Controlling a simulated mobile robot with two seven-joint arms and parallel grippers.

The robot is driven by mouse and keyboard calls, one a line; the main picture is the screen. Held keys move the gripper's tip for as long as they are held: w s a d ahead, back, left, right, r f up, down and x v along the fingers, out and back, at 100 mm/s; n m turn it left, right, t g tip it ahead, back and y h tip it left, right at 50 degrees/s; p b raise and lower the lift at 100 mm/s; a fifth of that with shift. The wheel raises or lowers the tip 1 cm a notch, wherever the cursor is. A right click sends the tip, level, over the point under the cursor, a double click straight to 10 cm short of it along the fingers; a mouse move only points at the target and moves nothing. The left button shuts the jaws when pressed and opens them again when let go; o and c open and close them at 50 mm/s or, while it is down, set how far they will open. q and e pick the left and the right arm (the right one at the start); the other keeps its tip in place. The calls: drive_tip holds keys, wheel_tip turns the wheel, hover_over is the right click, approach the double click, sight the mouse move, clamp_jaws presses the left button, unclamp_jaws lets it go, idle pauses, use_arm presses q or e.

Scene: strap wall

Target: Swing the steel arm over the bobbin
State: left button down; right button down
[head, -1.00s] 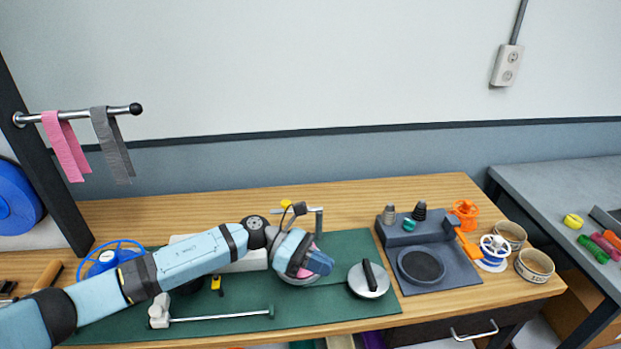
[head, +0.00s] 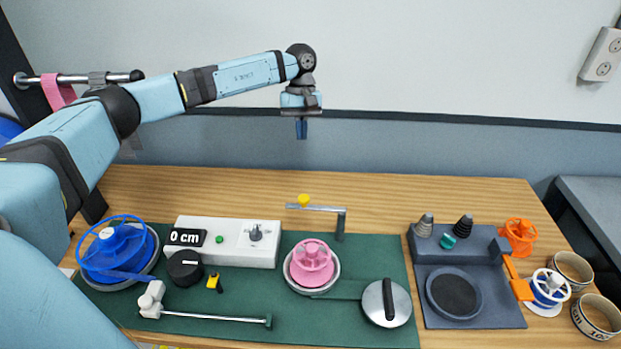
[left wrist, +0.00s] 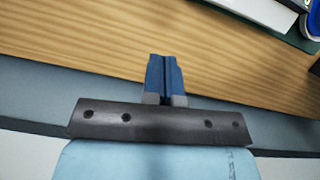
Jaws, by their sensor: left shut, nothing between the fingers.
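The steel arm (head: 322,208) is an L-shaped bar on a post behind the green mat's pink bobbin. The pink bobbin (head: 312,262) sits in a round metal dish on the mat. My left gripper (head: 301,134) is raised high above the back of the table, pointing down, apart from the arm and bobbin. Its blue fingers are shut and empty, also in the left wrist view (left wrist: 164,76). My right gripper is out of view.
A white box with a "0 cm" display (head: 188,238), a blue spool (head: 118,250) and a rod with a white end (head: 215,317) share the green mat (head: 340,330). A steel disc with a black handle (head: 387,302) and a grey tray (head: 500,312) stand at right. The table's back strip is clear.

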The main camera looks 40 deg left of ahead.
use_arm(q)
drive_tip(key=shift+s, duration=0.15)
drive_tip(key=s+d+f+p, duration=0.4)
drive_tip(key=s+f, duration=0.1)
drive_tip(key=f, duration=0.5)
drive_tip(key=shift+s+d+f, duration=0.15)
drive_tip(key=shift+d, duration=0.05)
